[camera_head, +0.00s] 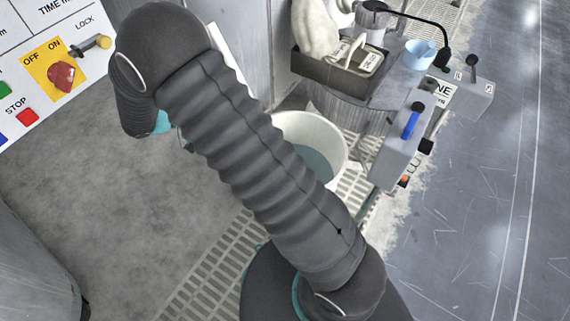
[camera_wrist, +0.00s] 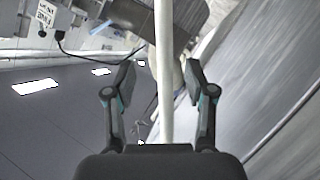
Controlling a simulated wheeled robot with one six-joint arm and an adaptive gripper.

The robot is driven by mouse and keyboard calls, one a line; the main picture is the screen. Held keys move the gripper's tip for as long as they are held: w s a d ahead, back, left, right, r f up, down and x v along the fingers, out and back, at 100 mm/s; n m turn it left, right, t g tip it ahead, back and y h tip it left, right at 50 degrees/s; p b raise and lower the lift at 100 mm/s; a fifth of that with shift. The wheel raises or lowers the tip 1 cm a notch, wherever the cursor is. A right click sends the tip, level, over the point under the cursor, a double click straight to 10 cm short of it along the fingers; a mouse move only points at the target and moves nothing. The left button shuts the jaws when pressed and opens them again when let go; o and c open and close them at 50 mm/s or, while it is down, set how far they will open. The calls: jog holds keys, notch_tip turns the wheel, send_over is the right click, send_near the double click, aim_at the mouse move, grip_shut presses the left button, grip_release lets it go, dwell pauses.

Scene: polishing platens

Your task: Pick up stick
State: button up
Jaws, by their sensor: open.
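A pale, straight stick (camera_wrist: 164,60) runs from the top edge of the wrist view down between the fingers of my gripper (camera_wrist: 158,78). My gripper is open, with one dark finger on each side of the stick. A gap shows between the stick and the left finger; a smaller gap shows on the right. How far the stick stands from the palm I cannot tell. In the head view my own arm covers the middle, and neither my gripper nor the stick can be made out clearly.
A white bucket (camera_head: 345,150) with grey liquid stands behind my arm on a floor grating (camera_head: 215,262). A control panel (camera_head: 38,62) is at upper left.

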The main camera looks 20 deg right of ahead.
jog(key=shift+f+x, duration=0.15)
jog(key=shift+x, duration=2.3)
jog(key=shift+f+x, duration=0.15)
jog(key=shift+x, duration=2.25)
jog(key=shift+w+a, duration=0.1)
grip_shut()
